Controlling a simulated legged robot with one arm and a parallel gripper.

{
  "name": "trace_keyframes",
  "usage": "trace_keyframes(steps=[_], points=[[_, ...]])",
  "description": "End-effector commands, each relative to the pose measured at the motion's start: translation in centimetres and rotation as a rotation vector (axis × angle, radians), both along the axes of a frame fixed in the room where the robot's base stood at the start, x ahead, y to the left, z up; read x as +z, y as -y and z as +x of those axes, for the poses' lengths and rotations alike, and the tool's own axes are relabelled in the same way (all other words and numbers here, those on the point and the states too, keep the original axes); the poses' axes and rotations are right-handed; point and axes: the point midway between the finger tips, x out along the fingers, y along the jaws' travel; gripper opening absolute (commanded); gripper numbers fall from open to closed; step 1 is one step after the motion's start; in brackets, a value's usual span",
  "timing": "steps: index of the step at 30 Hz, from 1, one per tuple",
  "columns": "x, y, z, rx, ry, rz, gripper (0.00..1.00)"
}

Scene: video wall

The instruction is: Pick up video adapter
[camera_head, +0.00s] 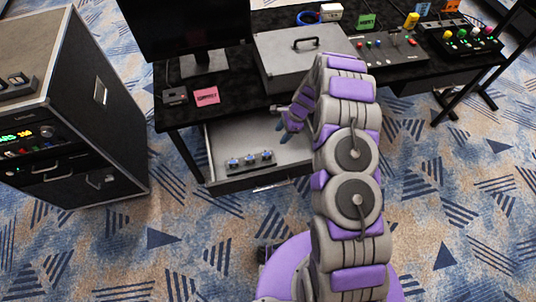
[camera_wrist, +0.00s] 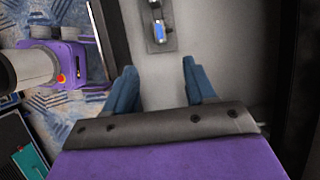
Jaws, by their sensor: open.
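An open drawer (camera_head: 222,142) under the black desk holds a dark strip (camera_head: 250,167) with several small blue-and-silver pieces on it. One of these could be the video adapter, but I cannot tell for sure. In the wrist view, one blue-and-silver piece (camera_wrist: 159,31) shows on the strip at the top, beyond my fingertips. My gripper (camera_head: 285,130) is over the right part of the drawer, up and to the right of the strip. In the wrist view my gripper (camera_wrist: 159,68) has its blue fingers spread apart, with only the bare drawer floor visible between them.
The black desk (camera_head: 178,118) overhangs the drawer's back. It carries a monitor (camera_head: 200,30), a grey case (camera_head: 285,70), a pink note (camera_head: 206,96) and control panels (camera_head: 390,48). A black rack cabinet (camera_head: 100,110) stands at left.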

Motion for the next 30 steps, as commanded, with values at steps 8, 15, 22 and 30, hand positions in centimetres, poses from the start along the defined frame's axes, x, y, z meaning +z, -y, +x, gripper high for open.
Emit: trace_keyframes(steps=[8,15,22,30], points=[[-5.1,-1.9,-0.8,0.003,-0.007,0.000,0.55],[-9.2,-3.6,-1.1,0.002,-0.003,-0.002,0.55],[-10.7,-4.4,-1.2,0.002,0.001,-0.001,0.55],[-12.7,-5.4,-1.5,0.003,-0.003,0.000,0.55]])
